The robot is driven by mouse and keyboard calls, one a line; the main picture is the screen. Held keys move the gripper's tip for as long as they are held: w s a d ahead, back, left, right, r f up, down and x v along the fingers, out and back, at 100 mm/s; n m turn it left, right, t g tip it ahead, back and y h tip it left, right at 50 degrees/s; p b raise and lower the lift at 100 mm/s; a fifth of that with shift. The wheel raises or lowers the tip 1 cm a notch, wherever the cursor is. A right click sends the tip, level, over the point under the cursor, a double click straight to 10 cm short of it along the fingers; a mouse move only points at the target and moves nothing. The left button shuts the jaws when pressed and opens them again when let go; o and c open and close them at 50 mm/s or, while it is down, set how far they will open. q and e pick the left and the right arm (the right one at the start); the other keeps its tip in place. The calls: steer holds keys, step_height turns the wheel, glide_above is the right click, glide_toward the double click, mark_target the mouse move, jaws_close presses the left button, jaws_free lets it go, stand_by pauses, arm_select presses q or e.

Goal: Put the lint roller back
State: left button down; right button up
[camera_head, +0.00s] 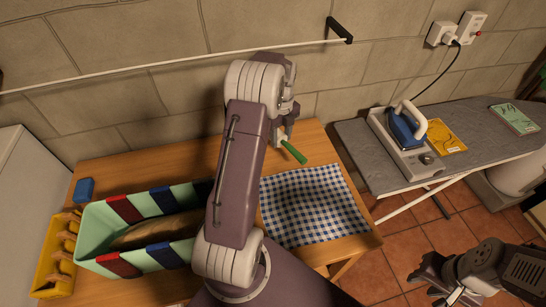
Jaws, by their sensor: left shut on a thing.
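The lint roller (293,152) shows as a green handle, with a small pale part at its upper left end. My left gripper (283,133) is shut on it at that pale end, over the back of the wooden table (325,149). The green handle points down and to the right. My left arm hides part of the table, and I cannot tell whether the roller touches the wood. My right gripper (455,290) is at the lower right, over the tiled floor. Its jaw opening is not clear.
A blue checked cloth (310,205) lies on the table's right. A mint green basket (90,231) with red and blue bands stands at the left, beside a blue block (84,189) and a yellow crate (50,285). An ironing board (370,159) holds an iron (407,128).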

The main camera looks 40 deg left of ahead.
arm_select(q)
glide_above(280, 163)
step_height(280, 163, down, 6)
steer(key=shift+w+a+f, duration=0.15)
step_height(280, 163, down, 3)
steer(key=shift+f+p, duration=0.2)
steer(key=shift+p, duration=0.25)
steer(key=shift+f, duration=0.2)
steer(key=shift+f, duration=0.15)
steer(key=c, duration=0.8)
jaws_free()
steer(key=shift+o, duration=0.2)
